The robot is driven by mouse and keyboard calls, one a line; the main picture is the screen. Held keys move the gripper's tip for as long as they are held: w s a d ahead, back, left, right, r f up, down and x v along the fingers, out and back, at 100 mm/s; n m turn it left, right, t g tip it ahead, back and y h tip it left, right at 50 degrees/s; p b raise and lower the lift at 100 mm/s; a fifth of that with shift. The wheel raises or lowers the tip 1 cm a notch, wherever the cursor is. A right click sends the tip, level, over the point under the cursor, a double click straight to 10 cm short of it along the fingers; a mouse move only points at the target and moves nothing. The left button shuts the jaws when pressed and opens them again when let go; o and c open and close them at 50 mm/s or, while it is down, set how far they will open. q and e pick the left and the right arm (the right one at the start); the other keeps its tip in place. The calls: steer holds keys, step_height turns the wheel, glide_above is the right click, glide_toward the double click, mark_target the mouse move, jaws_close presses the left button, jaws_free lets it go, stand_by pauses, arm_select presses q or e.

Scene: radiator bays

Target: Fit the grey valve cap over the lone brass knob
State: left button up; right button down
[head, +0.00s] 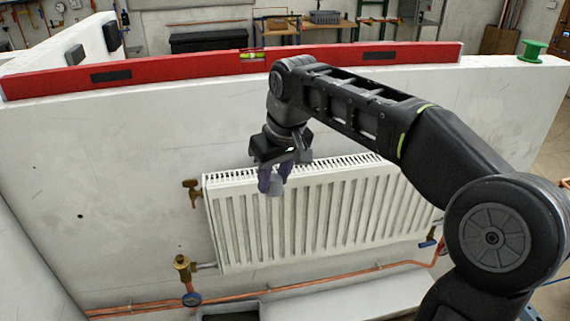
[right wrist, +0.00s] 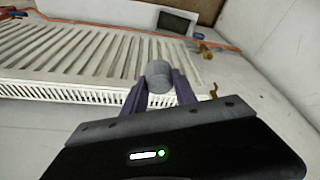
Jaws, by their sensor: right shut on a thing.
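My right gripper (head: 277,178) is shut on the grey valve cap (head: 273,188), held in front of the white radiator's upper left part. In the right wrist view the cap (right wrist: 160,77) sits between the purple fingers. A brass valve with a knob-like top (head: 182,263) stands at the radiator's lower left, on a copper pipe, with nothing over it. It also seems to show in the right wrist view (right wrist: 204,48). The gripper is above and right of this valve, well apart from it. A brass fitting (head: 192,190) sticks out at the radiator's upper left. My left gripper is out of view.
The radiator (head: 290,230) hangs on a white wall (head: 110,150). A red spirit level (head: 180,68) and a green spool (head: 532,50) lie on the wall's top. Copper pipes (head: 260,296) run low, with a blue wheel (head: 191,299) below the brass valve.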

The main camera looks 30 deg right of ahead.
steer(key=w+a+f+b, duration=0.1)
steer(key=a+f, duration=0.4)
steer(key=f, duration=0.7)
steer(key=w+a+f+b, duration=0.1)
steer(key=a+f, duration=0.4)
steer(key=f, duration=0.7)
steer(key=shift+w+m+b, duration=0.3)
steer(key=shift+m+b, duration=0.1)
steer(key=shift+b, duration=0.2)
